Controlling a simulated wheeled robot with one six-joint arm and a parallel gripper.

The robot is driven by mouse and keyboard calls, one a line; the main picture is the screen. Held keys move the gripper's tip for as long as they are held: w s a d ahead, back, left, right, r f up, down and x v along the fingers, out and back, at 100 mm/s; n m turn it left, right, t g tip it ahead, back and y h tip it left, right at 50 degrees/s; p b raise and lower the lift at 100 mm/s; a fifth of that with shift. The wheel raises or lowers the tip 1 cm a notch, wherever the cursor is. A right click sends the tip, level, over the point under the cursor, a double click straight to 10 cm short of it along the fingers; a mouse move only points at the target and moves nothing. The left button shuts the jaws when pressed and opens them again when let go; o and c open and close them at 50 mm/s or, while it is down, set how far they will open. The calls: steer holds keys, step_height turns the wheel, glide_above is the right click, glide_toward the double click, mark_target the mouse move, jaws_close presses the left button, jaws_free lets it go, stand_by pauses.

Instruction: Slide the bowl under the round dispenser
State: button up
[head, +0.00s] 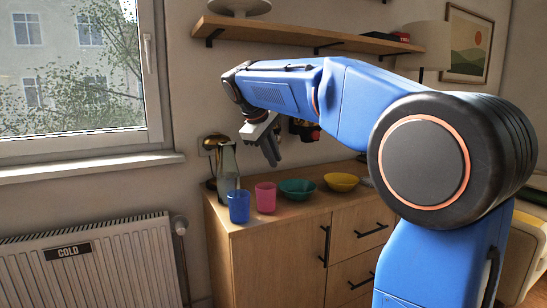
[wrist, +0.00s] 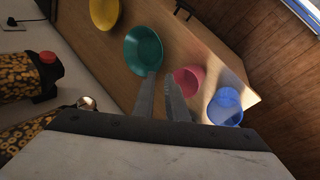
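Two bowls stand on the wooden cabinet top: a teal bowl (head: 297,189) and a yellow bowl (head: 341,182) to its right. The teal bowl (wrist: 144,50) and yellow bowl (wrist: 104,13) also show in the wrist view. My gripper (head: 275,162) hangs above the cabinet, fingers pointing down. In the wrist view its fingertips (wrist: 162,76) are apart with nothing between them, appearing near the teal bowl's rim. Two patterned dispensers show at the left: one with a red cap (wrist: 28,82), one with a metallic knob (wrist: 24,138). I cannot tell which is round.
A blue cup (head: 239,206) and a pink cup (head: 266,198) stand left of the teal bowl. A wall shelf (head: 290,33) runs above my arm. A radiator (head: 100,262) is at the left.

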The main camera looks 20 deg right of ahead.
mark_target(288, 192)
steer(key=x, duration=1.7)
steer(key=shift+f, duration=0.25)
steer(key=shift+c, duration=0.6)
jaws_close()
